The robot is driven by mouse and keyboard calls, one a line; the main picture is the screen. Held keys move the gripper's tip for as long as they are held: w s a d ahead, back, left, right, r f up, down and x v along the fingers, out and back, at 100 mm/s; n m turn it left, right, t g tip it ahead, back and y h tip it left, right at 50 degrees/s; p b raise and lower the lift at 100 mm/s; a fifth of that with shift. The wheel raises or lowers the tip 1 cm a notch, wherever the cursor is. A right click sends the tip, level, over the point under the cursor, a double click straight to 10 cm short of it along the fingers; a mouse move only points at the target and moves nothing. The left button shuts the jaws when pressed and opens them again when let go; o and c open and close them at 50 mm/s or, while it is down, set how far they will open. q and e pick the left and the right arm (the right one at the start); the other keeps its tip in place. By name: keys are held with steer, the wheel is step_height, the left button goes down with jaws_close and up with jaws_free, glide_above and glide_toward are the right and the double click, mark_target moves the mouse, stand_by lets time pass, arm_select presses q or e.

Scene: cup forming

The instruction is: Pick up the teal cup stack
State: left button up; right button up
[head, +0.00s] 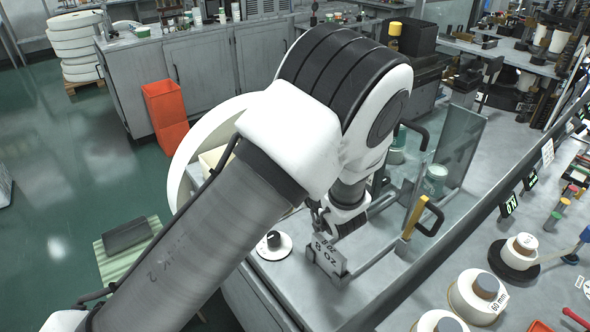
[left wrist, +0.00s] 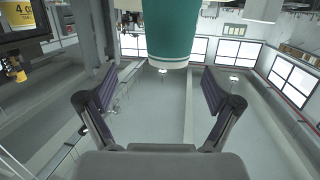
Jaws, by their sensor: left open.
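A teal cup stack (left wrist: 167,32) with a white lower edge fills the top middle of the left wrist view. Its upper part is cut off by the frame. My left gripper (left wrist: 158,92) is open, with its two dark fingers spread apart and nothing between them. The teal lies beyond the fingertips, apart from them. In the head view a teal cup (head: 435,181) with a pale top stands on the bench behind a clear panel. More teal (head: 397,148) shows beside my arm. I cannot tell which one the wrist view shows. My arm hides much of that area.
A clear panel (head: 461,150) and yellow-and-black handles (head: 413,218) stand around the cups. A white disc with a black knob (head: 273,243) lies at the bench edge. White spools (head: 478,297) are at the right.

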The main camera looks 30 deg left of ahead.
arm_select(q)
steer(key=b+x, duration=0.1)
steer(key=x, duration=0.1)
steer(key=b+x, duration=0.1)
steer(key=x, duration=0.1)
steer(key=b+x, duration=0.1)
steer(key=x, duration=0.2)
steer(key=shift+s+a+r+b, duration=0.3)
steer(key=shift+a+r, duration=0.05)
steer(key=shift+a, duration=0.1)
steer(key=shift+w+a, duration=0.2)
steer(key=shift+s+r, duration=0.25)
steer(key=shift+s, duration=0.05)
steer(key=shift+c, duration=0.9)
steer(key=shift+s+d+r, duration=0.1)
steer(key=c, duration=0.6)
jaws_close()
